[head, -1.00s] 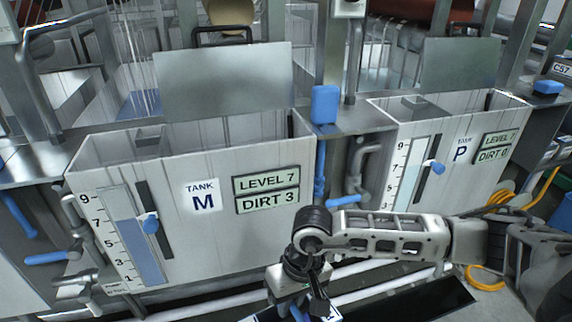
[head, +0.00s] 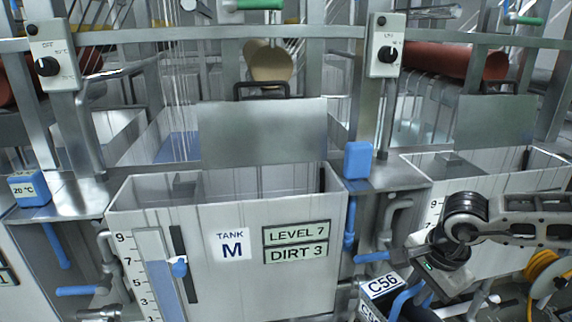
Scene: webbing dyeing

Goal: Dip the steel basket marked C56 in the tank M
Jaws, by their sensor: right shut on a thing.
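Tank M (head: 190,268) is an open-topped grey tank left of centre, with signs reading LEVEL 7 and DIRT 3. The steel basket marked C56 (head: 382,284) shows at the bottom edge, right of the tank and outside it. Its white label and blue handle parts are visible; most of its body is cut off by the frame. My right gripper (head: 428,284) is above the basket and shut on it, with the fingers partly hidden by the wrist. My left gripper is not in view.
A flat grey panel (head: 262,133) stands upright behind tank M's opening. A blue block (head: 358,160) sits on the ledge between the tanks, with pipes below. Another tank (head: 520,165) is at right, partly behind my right arm. A metal rail (head: 230,32) crosses the top.

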